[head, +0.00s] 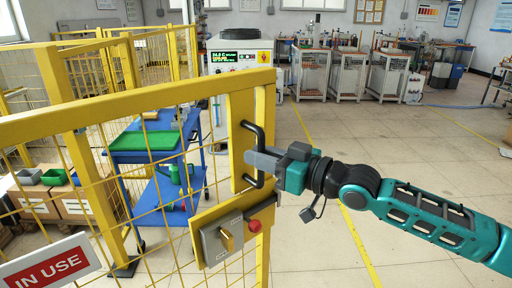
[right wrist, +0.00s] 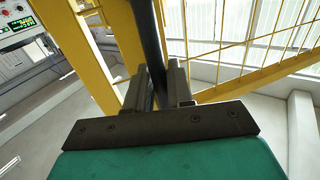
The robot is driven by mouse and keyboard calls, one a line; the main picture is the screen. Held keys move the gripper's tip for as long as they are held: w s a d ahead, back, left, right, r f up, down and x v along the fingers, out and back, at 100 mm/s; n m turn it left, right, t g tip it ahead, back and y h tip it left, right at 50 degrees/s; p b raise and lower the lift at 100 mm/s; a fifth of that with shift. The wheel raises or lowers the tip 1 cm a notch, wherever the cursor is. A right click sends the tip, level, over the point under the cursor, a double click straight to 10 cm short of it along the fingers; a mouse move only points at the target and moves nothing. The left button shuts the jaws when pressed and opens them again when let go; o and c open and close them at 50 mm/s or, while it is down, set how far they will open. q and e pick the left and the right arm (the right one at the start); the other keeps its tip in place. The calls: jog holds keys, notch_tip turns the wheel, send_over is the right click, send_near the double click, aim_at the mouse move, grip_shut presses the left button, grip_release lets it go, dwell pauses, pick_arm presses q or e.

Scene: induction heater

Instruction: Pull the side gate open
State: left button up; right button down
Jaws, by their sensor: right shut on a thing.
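The side gate (head: 150,98) is a yellow frame with wire mesh, on the left of the head view. A black bar handle (head: 255,134) stands on its right upright. My right gripper (head: 256,160) is shut on this handle, its arm reaching in from the right. In the right wrist view the fingers (right wrist: 163,88) lie on either side of the black handle bar (right wrist: 150,45). My left gripper is not in view.
A blue cart (head: 160,190) with a green tray stands behind the gate mesh. Cardboard boxes (head: 75,207) with bins are at the left. A white machine with a display (head: 238,57) and several workbenches stand at the back. The floor (head: 330,140) right of the gate is clear.

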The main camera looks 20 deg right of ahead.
jog(key=s, duration=0.2)
jog(key=shift+s+d, duration=0.35)
jog(key=shift+d, duration=0.05)
jog(key=c, duration=1.2)
grip_release()
jog(key=shift+o, duration=0.2)
jog(key=v, duration=1.2)
jog(key=shift+s+d, duration=0.25)
